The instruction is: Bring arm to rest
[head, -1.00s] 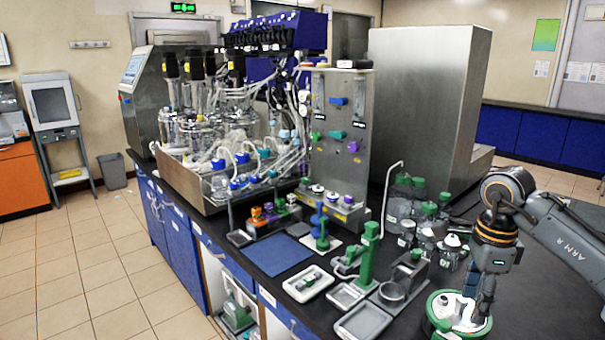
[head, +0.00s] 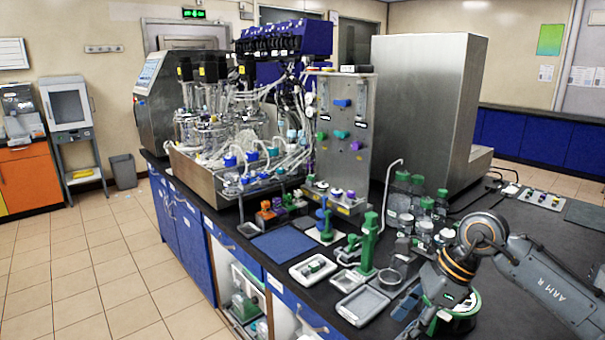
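My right arm (head: 545,280), marked "ARM R", reaches in from the right edge over the black bench. Its wrist points down and to the left. My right gripper (head: 420,312) is low in the head view, beside a green-rimmed round container (head: 462,318) that the wrist partly covers. Dark and green parts overlap at the fingertips, so I cannot tell whether it is open or shut or touching anything. My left gripper is not in view.
Green-capped bottles (head: 425,210) stand close behind the wrist. A green stand (head: 368,245) and a grey tray (head: 362,305) lie to its left. The bioreactors (head: 208,130) and a steel panel (head: 340,130) stand farther back. The bench right of the bottles (head: 530,225) is largely clear.

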